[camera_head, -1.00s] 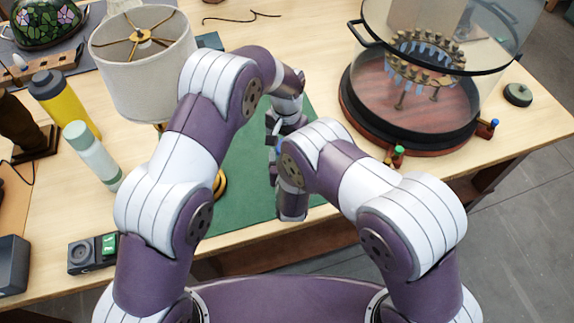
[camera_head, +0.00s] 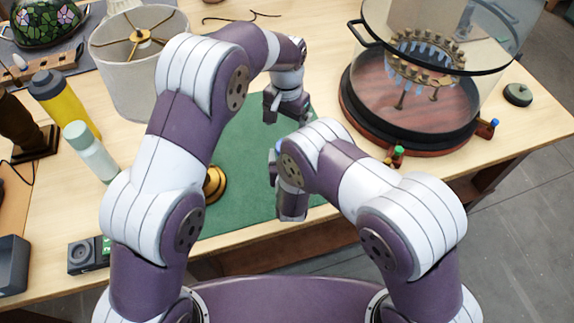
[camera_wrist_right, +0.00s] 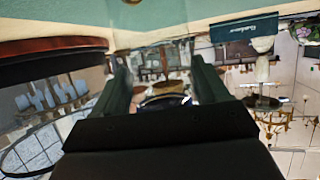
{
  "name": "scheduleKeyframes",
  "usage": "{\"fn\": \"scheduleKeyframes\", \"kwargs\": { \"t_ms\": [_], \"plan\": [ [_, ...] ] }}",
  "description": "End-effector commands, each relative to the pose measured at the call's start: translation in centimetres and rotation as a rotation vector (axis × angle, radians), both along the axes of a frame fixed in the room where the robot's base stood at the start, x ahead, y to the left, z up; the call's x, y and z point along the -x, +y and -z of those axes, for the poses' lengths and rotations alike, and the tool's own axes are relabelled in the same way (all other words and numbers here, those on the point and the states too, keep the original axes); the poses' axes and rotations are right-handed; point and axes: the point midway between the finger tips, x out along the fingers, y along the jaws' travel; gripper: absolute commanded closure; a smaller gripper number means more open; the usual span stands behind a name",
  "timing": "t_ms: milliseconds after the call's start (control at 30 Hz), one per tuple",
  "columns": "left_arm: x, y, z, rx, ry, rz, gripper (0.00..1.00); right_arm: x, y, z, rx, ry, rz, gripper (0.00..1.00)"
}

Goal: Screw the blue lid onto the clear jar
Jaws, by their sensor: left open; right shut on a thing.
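My left gripper (camera_head: 286,114) is open and empty over the green mat, just beyond my right wrist and apart from it. My right gripper is mostly hidden behind its own arm in the head view. In the right wrist view the dark fingers of my right gripper (camera_wrist_right: 163,84) are shut on a see-through thing with a dark, rounded rim, which looks like the clear jar (camera_wrist_right: 165,100). A small blue patch (camera_head: 278,146) beside my right wrist may be the blue lid; how it sits on the jar cannot be told.
A green mat (camera_head: 240,140) lies mid-table, with a brass base (camera_head: 215,184) on it. A large glass dome on a round wooden base (camera_head: 410,140) stands right. A lampshade (camera_head: 135,80), yellow bottle (camera_head: 62,100) and pale green bottle (camera_head: 90,150) stand left.

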Motion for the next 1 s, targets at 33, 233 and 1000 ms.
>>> {"fn": "scheduleKeyframes", "kwargs": {
  "t_ms": [33,233,1000],
  "plan": [
    [0.0,0.0,0.0,0.000,0.000,0.000,0.09,0.0,0.0,0.0,0.000,0.000,0.000,1.00],
    [0.0,0.0,0.0,0.000,0.000,0.000,0.09,0.0,0.0,0.0,0.000,0.000,0.000,0.00],
    [0.0,0.0,1.9,0.000,0.000,0.000,0.09,10.6,-0.5,-4.3,0.000,0.001,-0.003,0.00]
  ]
}}
